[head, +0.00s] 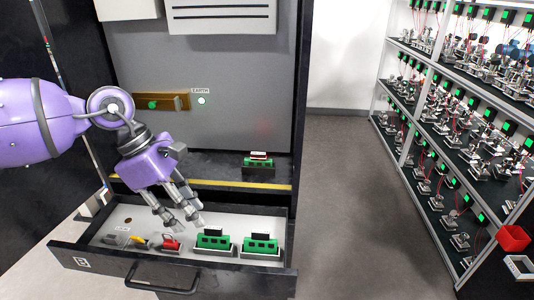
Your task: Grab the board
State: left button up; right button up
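Two green boards stand in light holders in the open drawer: one board (214,241) left of the other board (261,245). A third green board (258,163) sits on the dark ledge inside the cabinet. My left gripper (183,222) hangs over the drawer with its fingers pointing down, apart and empty. It is just left of and above the nearer left board, and no contact shows. My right gripper does not show.
The drawer (105,235) has a black front with a handle (160,288). A red clip (171,243) and a yellow item (138,241) lie left of the boards. A yellow-edged ledge lies behind. Shelves (408,95) of equipment stand right, beyond clear floor (345,200).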

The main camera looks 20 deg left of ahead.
aim_at(256, 159)
jog(key=i, duration=1.1)
